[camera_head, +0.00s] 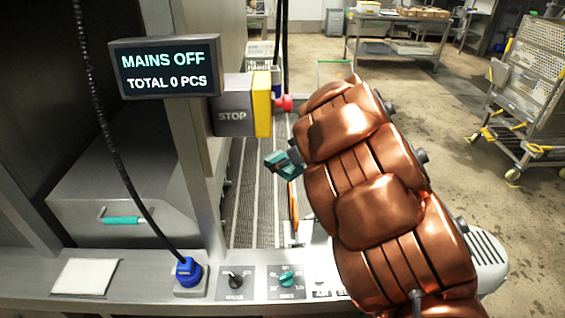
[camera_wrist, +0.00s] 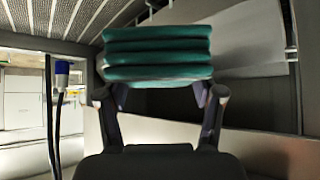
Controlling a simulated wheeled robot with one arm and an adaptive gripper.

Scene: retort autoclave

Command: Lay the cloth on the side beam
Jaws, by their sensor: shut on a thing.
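A folded green cloth (camera_wrist: 158,56), stacked in several layers, is held between the two fingers of my gripper (camera_wrist: 160,92) in the wrist view. In the head view the cloth (camera_head: 283,164) shows as a small teal piece at the left edge of my copper arm, above the slatted bed. The rest of my gripper is mostly hidden behind the arm there. A steel beam (camera_head: 135,262) with controls runs along the front. I cannot tell for sure whether it is the side beam.
A STOP box (camera_head: 233,115) with a red button and a MAINS OFF display (camera_head: 165,68) stand left of my arm. A blue plug (camera_head: 188,270) with a black cable, knobs (camera_head: 286,281) and a white sheet (camera_head: 85,276) are on the front beam. A trolley (camera_head: 530,95) stands at right.

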